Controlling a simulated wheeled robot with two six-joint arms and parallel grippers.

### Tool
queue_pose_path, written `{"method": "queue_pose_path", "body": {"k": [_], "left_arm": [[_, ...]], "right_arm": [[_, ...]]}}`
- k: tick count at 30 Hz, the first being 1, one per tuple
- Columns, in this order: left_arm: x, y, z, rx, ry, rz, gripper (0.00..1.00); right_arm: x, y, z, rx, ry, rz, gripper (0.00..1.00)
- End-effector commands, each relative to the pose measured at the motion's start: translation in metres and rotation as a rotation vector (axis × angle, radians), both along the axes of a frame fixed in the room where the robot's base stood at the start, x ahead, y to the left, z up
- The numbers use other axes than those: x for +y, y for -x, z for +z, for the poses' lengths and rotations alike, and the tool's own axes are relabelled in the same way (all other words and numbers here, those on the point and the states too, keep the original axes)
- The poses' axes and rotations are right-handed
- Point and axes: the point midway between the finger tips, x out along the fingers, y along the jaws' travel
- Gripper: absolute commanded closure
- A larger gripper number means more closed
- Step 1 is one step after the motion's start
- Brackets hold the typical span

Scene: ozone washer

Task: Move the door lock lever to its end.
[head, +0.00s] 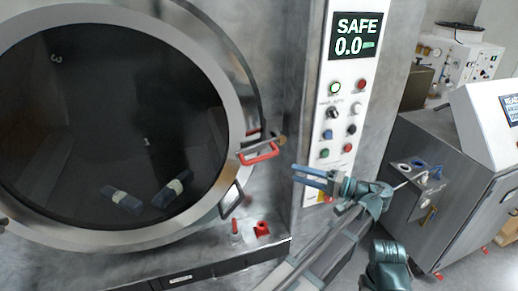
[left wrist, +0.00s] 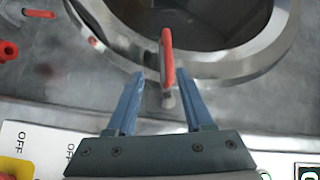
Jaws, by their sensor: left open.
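The door lock lever appears to be the red-handled lever (head: 260,153) on the right rim of the washer's round door (head: 232,110). It also shows in the left wrist view (left wrist: 168,58), with its red grip upright in the picture above a small metal base. My left gripper (head: 296,175) has blue fingers and is open, to the right of and below the lever in the head view. In the left wrist view, the lever appears between and ahead of the fingertips (left wrist: 160,76); contact is not evident. My right gripper is not in view.
A control panel (head: 341,100) with a SAFE display and several buttons stands right of the door. A metal door handle (head: 231,200) and two small red fittings (head: 262,228) are below the lever. A grey cabinet (head: 440,190) stands at right.

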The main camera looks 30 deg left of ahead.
Motion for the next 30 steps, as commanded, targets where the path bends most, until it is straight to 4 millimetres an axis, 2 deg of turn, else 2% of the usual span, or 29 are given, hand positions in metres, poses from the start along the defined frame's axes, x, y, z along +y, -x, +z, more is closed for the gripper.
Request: {"method": "queue_pose_path", "body": {"k": [3,8,11,24,30], "left_arm": [[-0.001,-0.003,0.011,-0.019,-0.04,0.009,0.48],[0.002,-0.002,0.011,-0.02,-0.045,0.01,0.48],[0.01,-0.001,0.011,-0.02,-0.044,0.011,0.48],[0.094,0.005,0.013,-0.018,-0.042,0.013,0.48],[0.122,0.006,0.013,-0.018,-0.043,0.011,0.48]], "right_arm": [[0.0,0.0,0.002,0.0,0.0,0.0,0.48],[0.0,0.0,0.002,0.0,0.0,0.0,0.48],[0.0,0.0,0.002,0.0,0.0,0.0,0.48],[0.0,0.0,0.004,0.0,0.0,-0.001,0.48],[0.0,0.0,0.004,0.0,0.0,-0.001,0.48]]}}
